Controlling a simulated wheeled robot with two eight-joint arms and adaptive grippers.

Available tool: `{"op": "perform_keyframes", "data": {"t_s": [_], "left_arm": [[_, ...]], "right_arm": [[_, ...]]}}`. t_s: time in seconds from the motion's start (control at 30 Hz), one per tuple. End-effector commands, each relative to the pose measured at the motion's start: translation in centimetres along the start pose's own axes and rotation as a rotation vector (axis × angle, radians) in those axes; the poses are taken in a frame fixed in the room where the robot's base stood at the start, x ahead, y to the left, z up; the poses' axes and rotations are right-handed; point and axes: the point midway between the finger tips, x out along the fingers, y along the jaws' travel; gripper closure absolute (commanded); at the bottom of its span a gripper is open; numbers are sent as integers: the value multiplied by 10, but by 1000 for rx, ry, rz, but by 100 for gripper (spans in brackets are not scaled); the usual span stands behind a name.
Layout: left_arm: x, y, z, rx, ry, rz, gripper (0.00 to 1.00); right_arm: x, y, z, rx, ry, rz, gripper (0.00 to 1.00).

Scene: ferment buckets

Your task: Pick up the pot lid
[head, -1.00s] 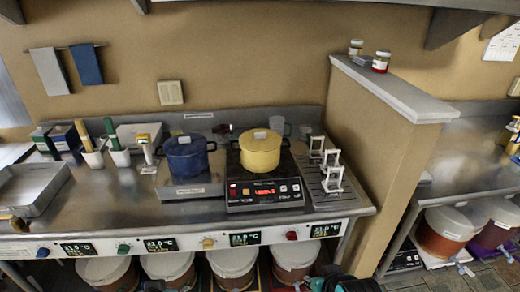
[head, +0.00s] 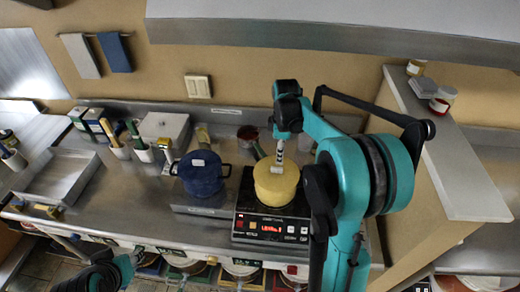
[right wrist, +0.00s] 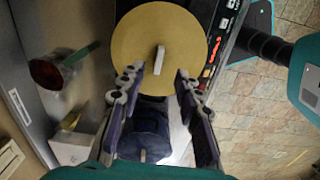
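The yellow pot (head: 272,190) stands on the black hot plate, with its round yellow lid (right wrist: 135,40) on top. The lid's pale bar handle (right wrist: 160,60) stands up at its middle. My right gripper (right wrist: 159,80) is open and empty above the lid, its fingertips spread either side of the handle's line and short of it. In the head view the right gripper (head: 279,158) points down over the yellow pot. The blue pot (head: 201,174) with a blue lid stands to the left. Part of my left arm shows at the bottom left; its fingers are unclear.
The hot plate (head: 245,222) has a lit red display. A reddish-brown pan (right wrist: 45,73) with a green handle stands behind the pots. A metal tray (head: 60,180) and utensil holders are at the left. A partition wall (head: 440,150) rises at the right.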

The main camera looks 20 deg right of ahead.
Motion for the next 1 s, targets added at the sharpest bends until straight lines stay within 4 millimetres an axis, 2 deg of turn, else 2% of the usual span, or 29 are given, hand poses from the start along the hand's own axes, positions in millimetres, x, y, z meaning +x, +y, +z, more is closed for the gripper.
{"op": "perform_keyframes", "data": {"t_s": [0.17,0.6,0.73,0.93,1.0], "left_arm": [[-2,0,-1,0,0,0,60],[0,0,0,0,0,0,60],[0,0,0,0,0,0,60],[0,0,0,0,0,0,60],[0,0,0,0,0,0,60]], "right_arm": [[12,5,2,-23,-4,-13,66],[71,4,-2,-21,-3,-11,66],[79,4,-2,-20,-3,-11,66],[79,4,-2,-20,-3,-11,66],[79,4,-2,-20,-3,-11,85]]}}
